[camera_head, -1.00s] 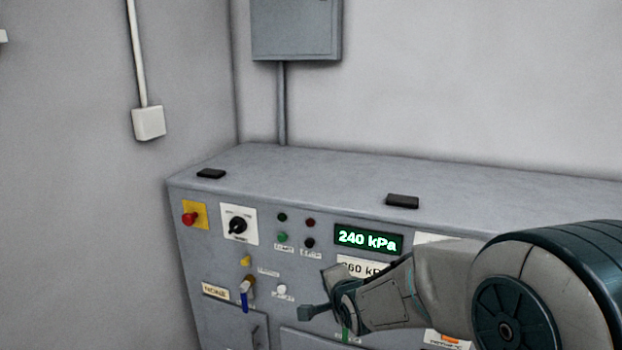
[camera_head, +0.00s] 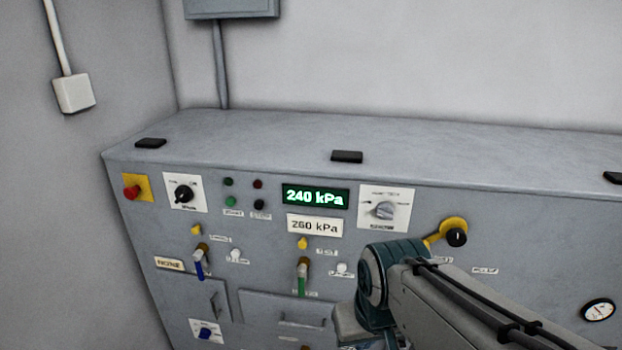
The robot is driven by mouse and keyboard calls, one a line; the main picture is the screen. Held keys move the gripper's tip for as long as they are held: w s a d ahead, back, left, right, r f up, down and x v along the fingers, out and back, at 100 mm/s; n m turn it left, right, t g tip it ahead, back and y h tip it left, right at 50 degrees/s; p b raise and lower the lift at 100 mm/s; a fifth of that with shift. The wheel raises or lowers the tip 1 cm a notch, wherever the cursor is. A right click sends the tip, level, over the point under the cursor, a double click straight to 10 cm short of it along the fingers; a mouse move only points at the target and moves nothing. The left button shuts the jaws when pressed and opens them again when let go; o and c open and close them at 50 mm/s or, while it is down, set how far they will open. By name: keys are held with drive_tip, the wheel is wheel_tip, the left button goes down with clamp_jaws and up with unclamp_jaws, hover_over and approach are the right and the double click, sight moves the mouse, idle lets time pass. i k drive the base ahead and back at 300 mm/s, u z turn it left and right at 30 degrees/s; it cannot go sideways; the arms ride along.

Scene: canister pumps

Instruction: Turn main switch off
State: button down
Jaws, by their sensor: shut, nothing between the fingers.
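The main switch appears to be the black rotary knob (camera_head: 184,194) on a white square plate at the upper left of the grey cabinet front (camera_head: 260,270). Small markings sit at the plate's top corners and a label below; they are too small to read surely, and I cannot tell which marking the knob points to. My arm enters from the bottom right, in front of the cabinet, well right of and below the knob. My gripper does not show. Nothing covers the knob.
A red button (camera_head: 132,191) on a yellow plate is left of the knob. Small lamps and buttons, a lit "240 kPa" display (camera_head: 315,196), a grey selector (camera_head: 384,210) and a yellow-black crank (camera_head: 455,237) lie right. Blue (camera_head: 199,266) and green (camera_head: 302,278) levers project below.

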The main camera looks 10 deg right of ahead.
sight(184, 193)
drive_tip(key=z, duration=2.35)
drive_tip(key=k, duration=1.15)
drive_tip(key=u, duration=1.3)
drive_tip(key=i, duration=0.5)
drive_tip(key=u, duration=1.45)
drive_tip(key=k, duration=0.2)
drive_tip(key=z, duration=0.1)
